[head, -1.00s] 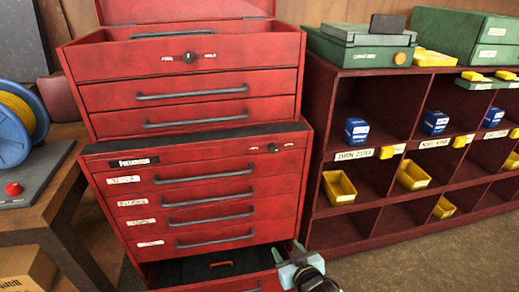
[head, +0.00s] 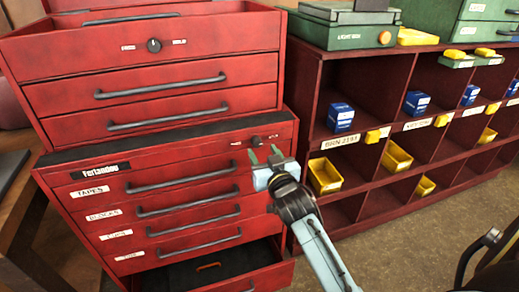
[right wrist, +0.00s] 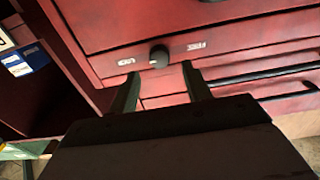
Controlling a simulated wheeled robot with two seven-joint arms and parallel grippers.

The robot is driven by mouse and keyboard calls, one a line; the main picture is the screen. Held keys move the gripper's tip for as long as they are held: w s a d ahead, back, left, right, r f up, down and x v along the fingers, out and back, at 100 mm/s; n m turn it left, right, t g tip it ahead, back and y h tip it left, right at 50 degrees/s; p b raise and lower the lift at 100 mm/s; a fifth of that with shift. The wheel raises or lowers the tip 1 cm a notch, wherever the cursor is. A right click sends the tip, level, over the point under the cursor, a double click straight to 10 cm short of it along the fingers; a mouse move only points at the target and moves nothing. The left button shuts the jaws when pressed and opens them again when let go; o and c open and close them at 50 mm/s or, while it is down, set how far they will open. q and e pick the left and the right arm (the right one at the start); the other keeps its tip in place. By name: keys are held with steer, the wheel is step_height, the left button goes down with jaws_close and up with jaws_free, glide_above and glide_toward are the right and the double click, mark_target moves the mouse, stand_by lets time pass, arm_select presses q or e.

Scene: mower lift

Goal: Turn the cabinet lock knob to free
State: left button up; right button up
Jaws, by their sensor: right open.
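My left gripper is not in view.
The upper chest has another dark knob (head: 154,45) between FREE and HOLD labels. The lower cabinet's bottom drawer (head: 210,275) is pulled out, with an orange handle (head: 208,266) inside. A red cubby shelf (head: 365,165) with yellow bins and blue boxes stands on the right.

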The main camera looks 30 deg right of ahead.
mark_target(258, 144)
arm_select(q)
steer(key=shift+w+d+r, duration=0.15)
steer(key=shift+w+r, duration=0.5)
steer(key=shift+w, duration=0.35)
arm_select(e)
steer(key=shift+x, duration=1.95)
steer(key=shift+c, duration=0.3)
steer(key=c, duration=0.9)
